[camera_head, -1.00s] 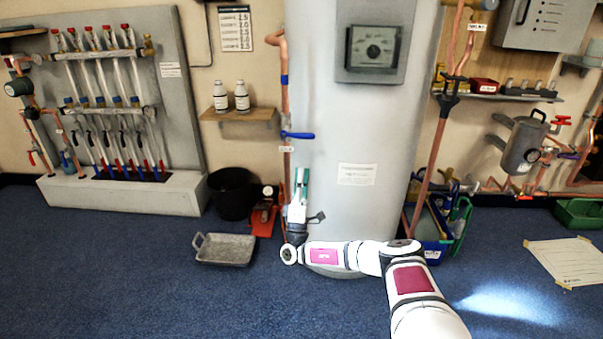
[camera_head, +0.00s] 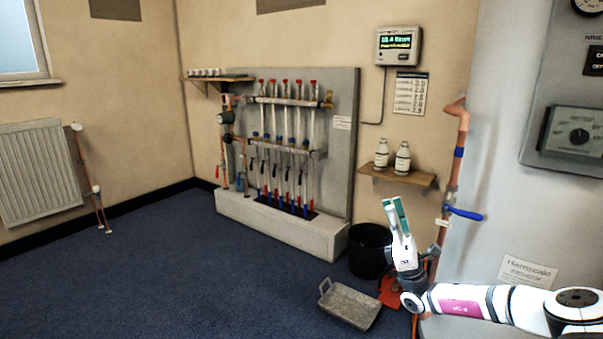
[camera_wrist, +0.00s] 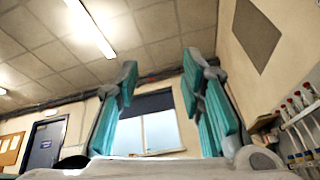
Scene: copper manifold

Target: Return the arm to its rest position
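My gripper (camera_head: 396,216) points upward in the head view, in front of the wall by the copper pipe and the cylinder. My arm (camera_head: 500,302) reaches in from the lower right, low across the front of the cylinder, with the wrist bent up at its far end. In the wrist view, my gripper (camera_wrist: 160,110) shows its two teal-padded fingers wide apart with nothing between them. Behind the fingers are the ceiling and a window (camera_wrist: 150,131).
The grey cylinder (camera_head: 505,130) and copper pipe (camera_head: 458,150) with a blue lever stand close to my arm. A black bucket (camera_head: 368,250) and grey tray (camera_head: 349,305) are on the floor. The manifold (camera_head: 290,150) stands behind. Blue floor at left is clear.

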